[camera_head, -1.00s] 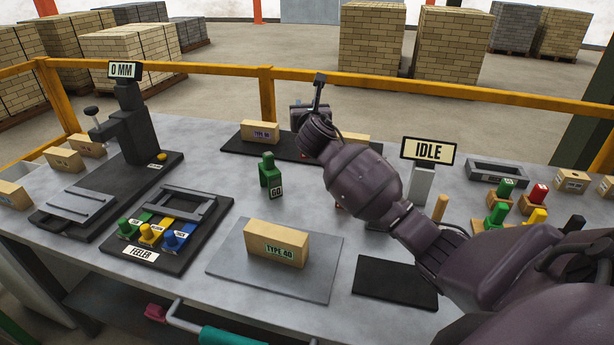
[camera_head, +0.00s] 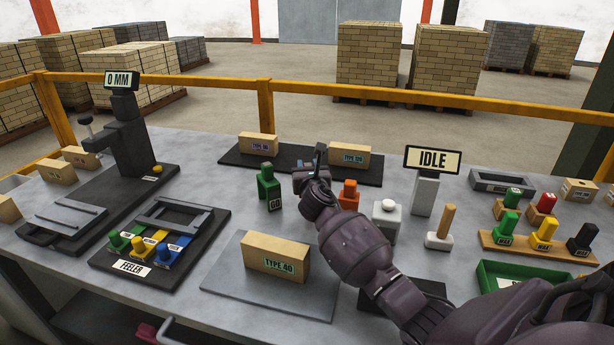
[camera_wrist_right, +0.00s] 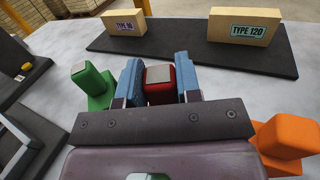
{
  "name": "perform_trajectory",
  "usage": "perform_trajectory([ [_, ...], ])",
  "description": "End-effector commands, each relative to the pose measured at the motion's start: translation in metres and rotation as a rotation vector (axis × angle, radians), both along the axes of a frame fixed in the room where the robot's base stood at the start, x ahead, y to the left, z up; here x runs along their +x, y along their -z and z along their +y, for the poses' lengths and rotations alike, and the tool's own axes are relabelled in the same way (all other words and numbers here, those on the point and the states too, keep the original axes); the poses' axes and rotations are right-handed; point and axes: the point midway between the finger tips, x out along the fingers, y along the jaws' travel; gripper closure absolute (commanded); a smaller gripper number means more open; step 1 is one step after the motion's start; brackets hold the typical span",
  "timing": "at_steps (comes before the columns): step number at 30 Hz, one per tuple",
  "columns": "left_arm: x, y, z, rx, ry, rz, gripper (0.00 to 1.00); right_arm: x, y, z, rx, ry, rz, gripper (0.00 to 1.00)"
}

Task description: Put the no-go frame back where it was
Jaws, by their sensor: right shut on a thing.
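The no-go frame (camera_wrist_right: 160,82) is a red piece with a grey top in the right wrist view. My right gripper (camera_wrist_right: 160,88) is shut on it, with one blue finger on each side. In the head view my right gripper (camera_head: 315,165) is low over the table, just right of the green GO frame (camera_head: 268,188), and hides the red piece. The GO frame also shows left of the fingers in the wrist view (camera_wrist_right: 92,88). I cannot tell whether the red piece touches the table. My left gripper is not in view.
An orange piece (camera_head: 348,195) stands close to the right of my right gripper. A black mat (camera_head: 235,155) with two labelled bricks lies behind. A TYPE 40 brick (camera_head: 275,258) sits on a grey plate in front. An IDLE sign (camera_head: 432,160) stands to the right.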

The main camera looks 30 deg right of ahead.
Motion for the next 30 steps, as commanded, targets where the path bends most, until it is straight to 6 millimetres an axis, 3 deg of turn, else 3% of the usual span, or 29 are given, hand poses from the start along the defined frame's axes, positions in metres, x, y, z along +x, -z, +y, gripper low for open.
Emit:
perform_trajectory([
  [1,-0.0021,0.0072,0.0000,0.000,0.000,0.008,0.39,0.0001,0.0138,0.0005,0.000,0.000,0.005,1.00],
  [3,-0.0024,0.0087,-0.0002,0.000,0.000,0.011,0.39,-0.0001,0.0196,0.0003,0.001,0.000,0.004,1.00],
  [16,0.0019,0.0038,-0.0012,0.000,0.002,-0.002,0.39,0.0001,0.0216,0.0002,-0.001,-0.001,0.000,1.00],
  [17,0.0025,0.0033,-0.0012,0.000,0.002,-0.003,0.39,0.0000,0.0219,0.0002,0.000,0.000,0.001,0.65],
  [21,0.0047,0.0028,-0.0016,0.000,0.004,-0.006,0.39,0.0000,0.0214,0.0002,0.000,0.000,0.001,0.44],
  [30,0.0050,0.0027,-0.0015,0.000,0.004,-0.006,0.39,0.0000,0.0200,0.0002,0.000,0.000,0.001,0.43],
])
